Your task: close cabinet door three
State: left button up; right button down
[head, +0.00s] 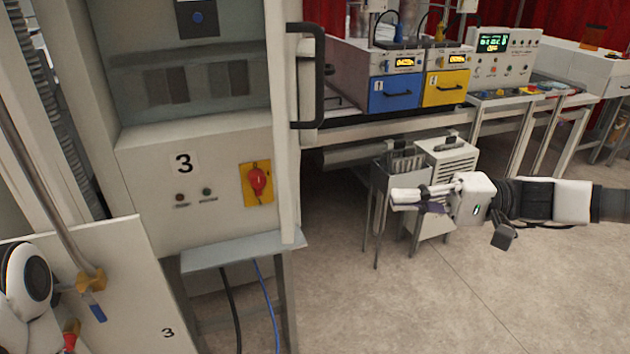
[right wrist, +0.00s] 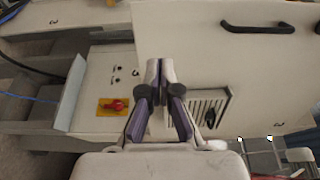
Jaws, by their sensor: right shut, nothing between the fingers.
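Cabinet three (head: 185,205) is a tall pale unit at left in the head view, with a large "3" and a red switch on a yellow plate. Its door (head: 286,150) stands open at the cabinet's right side, seen nearly edge-on, with a black handle (head: 320,75) on its right. In the right wrist view a broad pale panel (right wrist: 180,45) with a black handle (right wrist: 257,28) fills the upper right. My right gripper (head: 395,197) is shut and empty, to the right of the door and apart from it, pointing left. My left gripper is out of view.
A pale panel (head: 110,300) marked "3" and a pipe with a brass fitting (head: 90,281) are at lower left. A grey shelf (head: 240,252) juts below the cabinet. A rack (head: 392,180) and vented unit (head: 455,160) stand behind my right gripper. Floor at lower right is clear.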

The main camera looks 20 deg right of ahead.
jog(key=w+a+f+b, duration=0.2)
jog(key=a+b, duration=0.1)
jog(key=b, duration=0.9)
send_near(294, 199)
jog(key=f, duration=0.1)
jog(key=x, duration=0.2)
jog(key=p+x, duration=0.1)
jog(key=x, duration=0.1)
jog(key=r+p+x, duration=0.1)
jog(key=x, duration=0.2)
jog(key=shift+a+f+p, duration=0.1)
jog(key=shift+a+p, duration=0.1)
jog(key=shift+p, duration=0.1)
jog(key=shift+w+d, duration=0.1)
jog(key=shift+d, duration=0.05)
jog(key=shift+w+f, duration=0.1)
jog(key=shift+w, duration=0.05)
